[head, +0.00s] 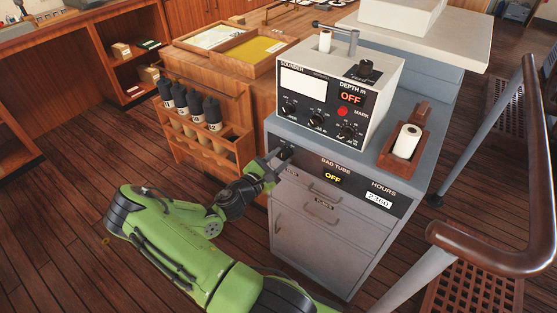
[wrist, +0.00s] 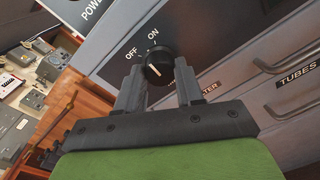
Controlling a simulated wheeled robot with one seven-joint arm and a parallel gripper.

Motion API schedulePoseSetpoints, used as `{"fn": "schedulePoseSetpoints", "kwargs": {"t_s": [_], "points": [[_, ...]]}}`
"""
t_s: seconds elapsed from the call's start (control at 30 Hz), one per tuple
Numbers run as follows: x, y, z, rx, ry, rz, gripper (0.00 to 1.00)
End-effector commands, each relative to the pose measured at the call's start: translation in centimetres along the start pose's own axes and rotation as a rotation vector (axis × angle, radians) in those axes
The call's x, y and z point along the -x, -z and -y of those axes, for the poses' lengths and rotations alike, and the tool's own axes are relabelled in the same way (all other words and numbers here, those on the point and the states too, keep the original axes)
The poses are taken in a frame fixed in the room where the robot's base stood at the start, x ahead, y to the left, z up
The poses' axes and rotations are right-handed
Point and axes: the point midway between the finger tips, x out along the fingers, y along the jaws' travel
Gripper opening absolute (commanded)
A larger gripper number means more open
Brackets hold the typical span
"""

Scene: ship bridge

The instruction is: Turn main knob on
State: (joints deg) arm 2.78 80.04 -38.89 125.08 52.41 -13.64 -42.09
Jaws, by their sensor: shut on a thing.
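The main knob (wrist: 159,62) is a round black knob on the dark panel of the grey cabinet, with OFF and ON printed beside it in the wrist view. My gripper (wrist: 158,72) has one finger on each side of the knob and is shut on it. A short white mark shows on the knob, but I cannot tell which label it is set to. In the head view my gripper (head: 278,156) is at the panel's upper left corner and hides most of the knob. The BAD TUBE display (head: 333,177) reads OFF.
The white sounder box (head: 313,108) stands on the cabinet above my gripper; its depth display (head: 351,98) reads OFF. A wooden rack (head: 190,138) with several dark-capped tubes is to the left. A brown handrail (head: 500,258) is at the right. Open floor lies left.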

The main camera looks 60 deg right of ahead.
Motion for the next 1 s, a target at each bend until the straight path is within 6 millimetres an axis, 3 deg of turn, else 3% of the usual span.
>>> {"fn": "schedulePoseSetpoints", "kwargs": {"t_s": [0.5,1.0], "points": [[-0.02,0.00,0.09,-0.380,0.000,-0.015,0.06],[-0.02,-0.08,0.05,-0.481,0.000,-0.020,0.06]]}}
